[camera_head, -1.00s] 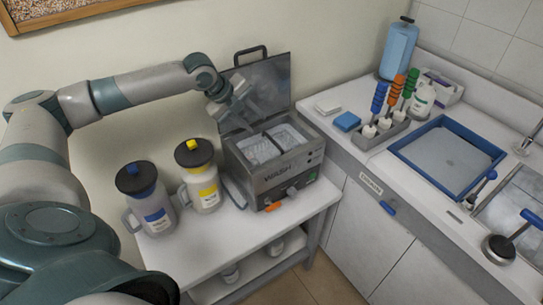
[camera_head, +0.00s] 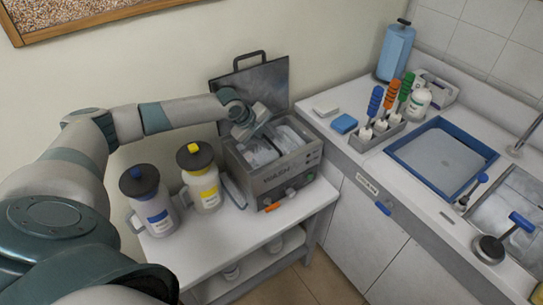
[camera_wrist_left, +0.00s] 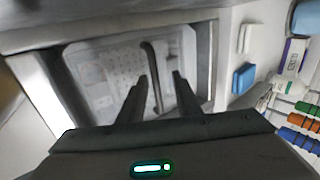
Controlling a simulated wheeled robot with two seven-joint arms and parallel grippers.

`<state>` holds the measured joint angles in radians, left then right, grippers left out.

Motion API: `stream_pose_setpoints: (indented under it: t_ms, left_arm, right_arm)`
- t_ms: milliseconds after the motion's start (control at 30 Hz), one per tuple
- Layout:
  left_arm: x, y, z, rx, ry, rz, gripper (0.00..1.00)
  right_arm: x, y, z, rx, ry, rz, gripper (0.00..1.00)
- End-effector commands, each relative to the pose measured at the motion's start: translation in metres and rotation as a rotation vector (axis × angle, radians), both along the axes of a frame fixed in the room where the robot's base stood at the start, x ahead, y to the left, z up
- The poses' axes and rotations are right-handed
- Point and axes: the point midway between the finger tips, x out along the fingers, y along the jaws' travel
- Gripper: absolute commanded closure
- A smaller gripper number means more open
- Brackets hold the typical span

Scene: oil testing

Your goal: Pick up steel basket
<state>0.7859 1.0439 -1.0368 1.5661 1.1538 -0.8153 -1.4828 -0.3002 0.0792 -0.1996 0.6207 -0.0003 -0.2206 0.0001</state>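The steel basket (camera_head: 259,155) is a shiny wire basket in the left bay of the open grey machine marked WASH (camera_head: 270,180). A second, similar basket (camera_head: 289,138) sits in the right bay. My left gripper (camera_head: 250,135) is over the machine and hides part of the left basket. In the left wrist view, its two dark fingers (camera_wrist_left: 160,82) are apart, with a dark curved bar (camera_wrist_left: 152,70) showing between them. The perforated basket floor (camera_wrist_left: 108,72) shows beyond. I cannot tell whether the fingers touch the bar. My right gripper is not in view.
The raised lid (camera_head: 262,85) stands behind the machine. Yellow-label (camera_head: 202,188) and blue-label (camera_head: 155,212) jugs stand left of it on the white table. To the right, the counter holds a blue sponge (camera_head: 344,123), a brush rack (camera_head: 376,135) and a blue-rimmed tray (camera_head: 440,160).

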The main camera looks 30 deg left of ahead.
Motion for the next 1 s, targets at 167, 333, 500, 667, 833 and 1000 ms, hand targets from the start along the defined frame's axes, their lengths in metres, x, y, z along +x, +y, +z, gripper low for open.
stream_pose_setpoints:
  t_ms: [167, 333, 500, 667, 833, 1000]
  left_arm:
    - [0.003, -0.001, -0.005, 0.001, 0.0, 0.001, 0.69]
    - [0.003, -0.001, -0.005, 0.001, 0.0, 0.001, 0.69]
    - [0.003, -0.002, -0.007, 0.0, 0.0, 0.0, 0.69]
    - [0.006, -0.007, -0.017, 0.001, 0.002, 0.0, 0.69]
    - [0.013, -0.014, -0.037, -0.001, 0.001, 0.0, 0.69]
    - [0.02, -0.016, -0.049, 0.0, 0.0, 0.001, 0.69]
  right_arm:
    - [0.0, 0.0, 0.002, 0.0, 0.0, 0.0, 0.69]
    - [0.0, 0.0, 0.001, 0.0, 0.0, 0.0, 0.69]
    - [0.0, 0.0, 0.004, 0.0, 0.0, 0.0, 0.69]
    - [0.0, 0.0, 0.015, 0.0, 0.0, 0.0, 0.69]
    - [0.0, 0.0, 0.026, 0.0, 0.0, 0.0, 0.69]
    - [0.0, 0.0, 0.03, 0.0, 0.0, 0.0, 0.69]
